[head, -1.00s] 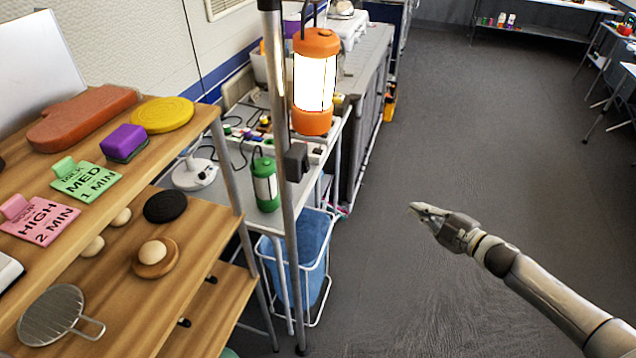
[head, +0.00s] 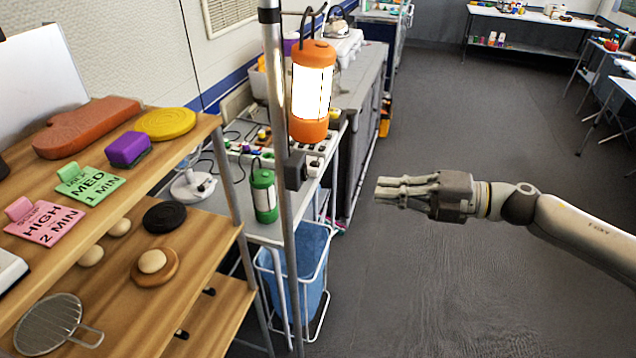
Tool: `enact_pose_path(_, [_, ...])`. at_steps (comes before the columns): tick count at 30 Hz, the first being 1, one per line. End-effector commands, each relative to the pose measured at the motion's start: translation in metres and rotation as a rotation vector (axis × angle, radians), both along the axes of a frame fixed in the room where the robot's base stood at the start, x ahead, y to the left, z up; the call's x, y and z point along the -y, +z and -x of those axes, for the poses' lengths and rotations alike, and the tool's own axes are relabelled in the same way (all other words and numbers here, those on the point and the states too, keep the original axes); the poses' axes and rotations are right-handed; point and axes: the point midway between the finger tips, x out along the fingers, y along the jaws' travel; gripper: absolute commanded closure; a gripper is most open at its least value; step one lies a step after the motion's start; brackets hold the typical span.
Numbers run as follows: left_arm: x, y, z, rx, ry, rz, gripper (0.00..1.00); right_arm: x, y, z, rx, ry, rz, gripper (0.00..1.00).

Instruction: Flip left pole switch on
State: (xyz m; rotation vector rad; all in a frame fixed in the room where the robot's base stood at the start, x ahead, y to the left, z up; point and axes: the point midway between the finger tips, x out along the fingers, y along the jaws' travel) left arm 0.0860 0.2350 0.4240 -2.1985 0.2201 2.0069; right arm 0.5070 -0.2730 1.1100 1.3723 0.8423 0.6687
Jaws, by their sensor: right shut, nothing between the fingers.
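The pole (head: 289,235) stands upright left of the picture's middle. A small black switch box (head: 295,171) is fixed on it, below an orange lantern (head: 312,92) that hangs from the pole and is lit. Which way the switch is set is too small to tell. My right gripper (head: 380,190) is to the right of the pole and slightly lower than the switch box, with its fingers pointing left toward the pole. It is shut and empty, with clear space between it and the pole. My left gripper is out of view.
A wooden shelf (head: 205,128) with cards, sponges and a strainer fills the left. Behind the pole are a green lantern (head: 264,195), power strips on a grey table and a blue bin (head: 305,265). The floor (head: 450,290) at right is open.

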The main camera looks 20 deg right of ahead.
Motion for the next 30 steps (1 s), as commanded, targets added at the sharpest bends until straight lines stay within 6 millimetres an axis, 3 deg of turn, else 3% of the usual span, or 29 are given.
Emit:
enact_pose_path(14, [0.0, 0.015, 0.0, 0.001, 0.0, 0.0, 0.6, -0.024, 0.0, -0.017, 0.003, -0.002, -0.004, 1.0])
enact_pose_path(30, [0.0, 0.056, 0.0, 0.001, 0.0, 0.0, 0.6, -0.092, -0.009, -0.063, -0.001, -0.001, -0.004, 1.0])
